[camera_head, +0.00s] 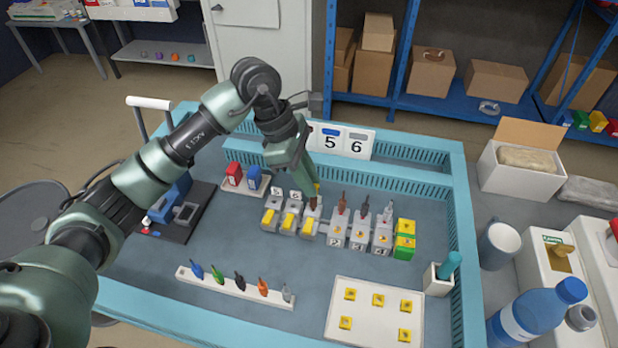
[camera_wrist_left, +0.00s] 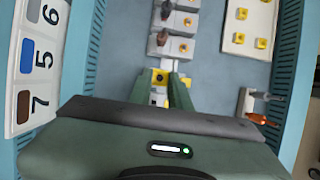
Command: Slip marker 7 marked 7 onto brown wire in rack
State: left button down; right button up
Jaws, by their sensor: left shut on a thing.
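My left gripper (camera_head: 316,184) is shut on a small yellow marker (camera_wrist_left: 160,77), seen between the fingertips in the left wrist view; no number on it can be read. The gripper is just above the rack (camera_head: 335,233), a row of grey blocks with wires standing up. A brown wire (camera_head: 313,203) stands in the block below the fingertips. Another brownish wire (camera_head: 342,203) stands to its right. Whether the marker touches a wire cannot be told. A card marked 7 (camera_wrist_left: 40,104) with a brown patch shows in the left wrist view. My right gripper is not in view.
A white plate (camera_head: 372,322) with several yellow markers lies front right. A white strip (camera_head: 236,288) of several coloured wires lies in front. Red and blue blocks (camera_head: 243,178) stand left of the rack.

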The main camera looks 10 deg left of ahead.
pick_arm(q)
jog(key=shift+f+b, duration=0.3)
jog(key=shift+f, duration=0.15)
jog(key=c, duration=1.2)
grip_release()
jog(key=shift+c, duration=0.2)
jog(key=o, duration=0.4)
jog(key=shift+r+p, duration=1.8)
jog(key=shift+r, duration=2)
